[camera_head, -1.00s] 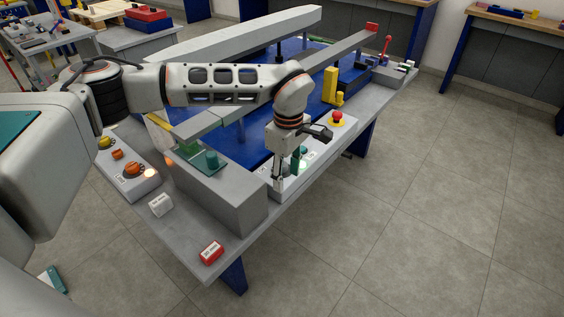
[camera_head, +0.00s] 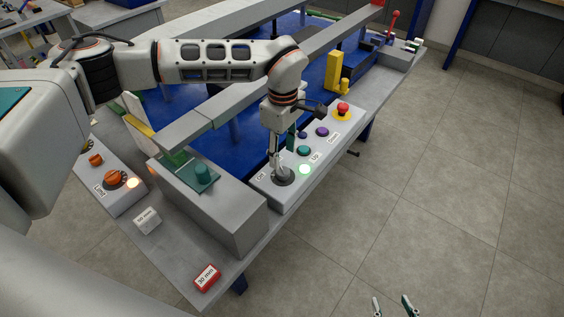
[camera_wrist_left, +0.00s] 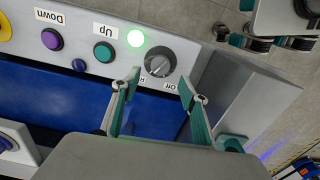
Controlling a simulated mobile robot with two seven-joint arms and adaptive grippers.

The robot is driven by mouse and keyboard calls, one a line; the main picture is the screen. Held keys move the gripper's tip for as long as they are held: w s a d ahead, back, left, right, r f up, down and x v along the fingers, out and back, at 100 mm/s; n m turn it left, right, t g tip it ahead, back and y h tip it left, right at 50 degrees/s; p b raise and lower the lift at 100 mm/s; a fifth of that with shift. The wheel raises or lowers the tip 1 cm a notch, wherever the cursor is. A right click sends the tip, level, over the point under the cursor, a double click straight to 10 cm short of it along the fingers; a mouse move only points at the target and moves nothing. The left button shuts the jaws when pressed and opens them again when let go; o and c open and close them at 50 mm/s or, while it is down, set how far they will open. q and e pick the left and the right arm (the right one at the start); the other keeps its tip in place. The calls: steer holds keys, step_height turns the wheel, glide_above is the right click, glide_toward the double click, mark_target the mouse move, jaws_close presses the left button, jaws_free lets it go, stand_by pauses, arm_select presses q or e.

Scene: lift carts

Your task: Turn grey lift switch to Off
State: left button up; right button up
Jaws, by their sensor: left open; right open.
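The grey lift switch (camera_wrist_left: 160,62) is a round knob on the light grey control panel (camera_wrist_left: 186,50), with a ridge across it. An Off label (camera_wrist_left: 171,87) lies beside it; a second label is partly hidden by a finger. The switch's base also shows in the head view (camera_head: 284,178). My left gripper (camera_wrist_left: 160,79) is open, fingertips spread at either side of the knob's near edge, not closed on it. It points down at the switch in the head view (camera_head: 278,165). My right gripper (camera_head: 393,303) is open and empty over the floor at the bottom edge.
A lit green lamp (camera_head: 305,169), green Up button (camera_head: 303,150), purple Down button (camera_head: 322,131) and red emergency button (camera_head: 343,109) line the panel. A grey block (camera_head: 225,205) stands left of the switch. The floor at right is clear.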

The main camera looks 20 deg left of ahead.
mark_target(283, 170)
arm_select(q)
steer(key=shift+f, duration=3.15)
steer(key=c, duration=1.1)
